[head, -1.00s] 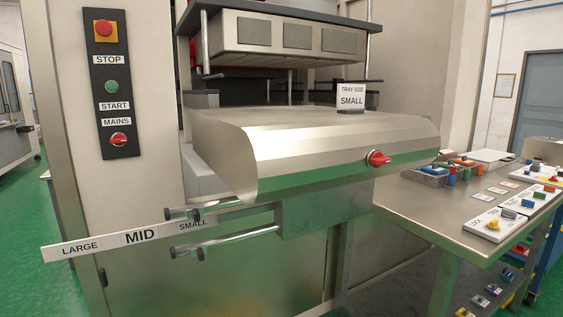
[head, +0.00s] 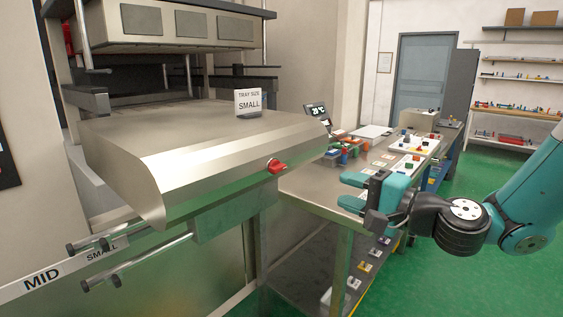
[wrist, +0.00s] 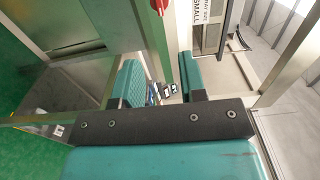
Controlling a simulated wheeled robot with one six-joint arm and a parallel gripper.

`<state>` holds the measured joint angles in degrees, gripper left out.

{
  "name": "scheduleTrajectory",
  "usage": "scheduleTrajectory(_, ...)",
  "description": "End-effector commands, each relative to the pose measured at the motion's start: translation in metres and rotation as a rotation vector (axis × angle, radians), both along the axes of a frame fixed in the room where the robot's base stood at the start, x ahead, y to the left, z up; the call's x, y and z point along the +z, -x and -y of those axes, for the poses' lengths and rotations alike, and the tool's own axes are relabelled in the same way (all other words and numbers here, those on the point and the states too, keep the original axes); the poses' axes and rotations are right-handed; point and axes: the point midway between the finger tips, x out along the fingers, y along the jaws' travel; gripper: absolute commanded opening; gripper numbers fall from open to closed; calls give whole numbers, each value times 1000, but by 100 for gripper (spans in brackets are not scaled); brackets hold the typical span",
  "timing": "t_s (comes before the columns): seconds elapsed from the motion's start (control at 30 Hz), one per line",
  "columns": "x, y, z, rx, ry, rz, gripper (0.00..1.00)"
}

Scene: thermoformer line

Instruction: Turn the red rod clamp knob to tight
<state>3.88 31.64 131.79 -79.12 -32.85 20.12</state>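The red rod clamp knob (head: 277,166) sits on the sloped front of the metal cover (head: 215,158), near its right end. Its pointer setting is too small to read. It seems to show as a red shape at the top edge of the wrist view (wrist: 158,4). My gripper (head: 350,191) is open and empty, to the right of the knob and apart from it. In the wrist view its two teal fingers (wrist: 161,82) stand apart with a gap between. Two rods with dark ends (head: 125,262) stick out below the cover, by the size scale (head: 42,279).
A metal table (head: 310,185) with trays of small coloured parts stands right of the machine, behind my gripper. A "SMALL" tray size sign (head: 249,102) stands on the cover. A lower shelf (head: 340,282) holds more small parts. Green floor is free at the right.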

Motion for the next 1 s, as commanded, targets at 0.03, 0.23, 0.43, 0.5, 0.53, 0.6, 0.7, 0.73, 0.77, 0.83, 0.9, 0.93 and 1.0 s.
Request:
scheduleTrajectory(0.03,3,-4,-8,6,2,1,38)
scheduleTrajectory(0.23,6,-29,-43,10,4,4,38)
scheduleTrajectory(0.43,6,-57,-79,10,6,4,38)
scheduleTrajectory(0.5,6,-66,-92,10,4,4,38)
scheduleTrajectory(0.53,5,-71,-96,9,7,4,38)
scheduleTrajectory(0.6,5,-79,-107,9,6,4,38)
scheduleTrajectory(0.7,4,-88,-118,9,6,3,38)
scheduleTrajectory(0.73,3,-90,-121,8,7,4,38)
scheduleTrajectory(0.77,3,-92,-123,8,7,4,38)
scheduleTrajectory(0.83,1,-96,-127,7,7,4,38)
scheduleTrajectory(0.9,1,-98,-130,7,6,4,38)
scheduleTrajectory(0.93,1,-98,-131,7,5,4,38)
scheduleTrajectory(1.0,0,-99,-131,6,5,4,38)
